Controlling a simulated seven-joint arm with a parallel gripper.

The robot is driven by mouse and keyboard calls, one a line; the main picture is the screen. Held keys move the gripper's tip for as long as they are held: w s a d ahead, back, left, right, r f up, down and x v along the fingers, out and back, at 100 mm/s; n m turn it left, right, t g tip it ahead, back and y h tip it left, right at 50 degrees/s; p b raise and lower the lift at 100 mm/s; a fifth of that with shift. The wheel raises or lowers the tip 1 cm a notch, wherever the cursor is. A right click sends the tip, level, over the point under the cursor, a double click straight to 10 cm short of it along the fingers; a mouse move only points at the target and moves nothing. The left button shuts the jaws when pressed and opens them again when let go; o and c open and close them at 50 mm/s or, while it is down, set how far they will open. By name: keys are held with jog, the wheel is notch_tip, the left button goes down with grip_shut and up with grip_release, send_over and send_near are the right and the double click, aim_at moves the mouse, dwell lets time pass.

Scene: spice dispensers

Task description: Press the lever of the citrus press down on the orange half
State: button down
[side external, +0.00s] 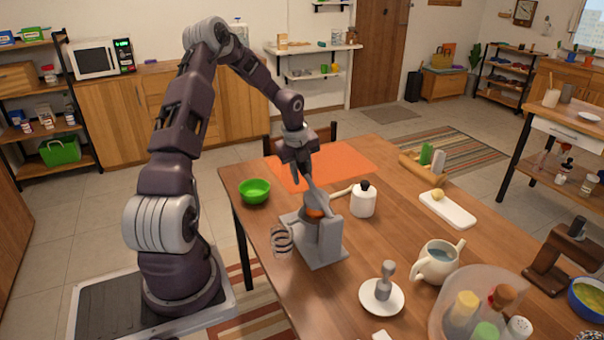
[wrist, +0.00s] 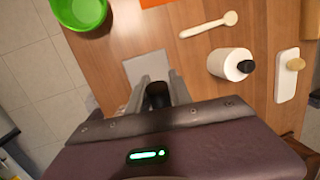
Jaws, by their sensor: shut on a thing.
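The grey citrus press (side external: 330,242) stands on the wooden table, with a coil at its left side. An orange half (side external: 315,212) shows as a small orange patch in it, below the lever and partly hidden. My gripper (side external: 306,182) is above the press, shut on the grey lever (side external: 316,197), which slopes down toward the orange. In the wrist view, my gripper's fingers (wrist: 159,92) stand on either side of a dark piece, and part of the grey press (wrist: 148,68) shows beyond them. The exact contact of lever and orange is hard to see.
A green bowl (side external: 255,191) stands left of the press. A white jar with a dark knob (side external: 363,202) and a wooden spoon (side external: 342,192) are close on its right. A saucer (side external: 382,298), a creamer jug (side external: 437,262) and a white board (side external: 447,209) lie farther right.

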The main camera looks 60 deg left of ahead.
aim_at(299, 164)
jog(key=shift+d, duration=0.15)
jog(key=c, duration=1.1)
grip_release()
jog(key=shift+c, duration=0.2)
jog(key=v, duration=0.7)
jog(key=shift+r, duration=0.1)
jog(key=w+a+v, duration=0.2)
jog(key=v, duration=1.1)
jog(key=shift+w+r, duration=0.25)
jog(key=shift+r, duration=0.4)
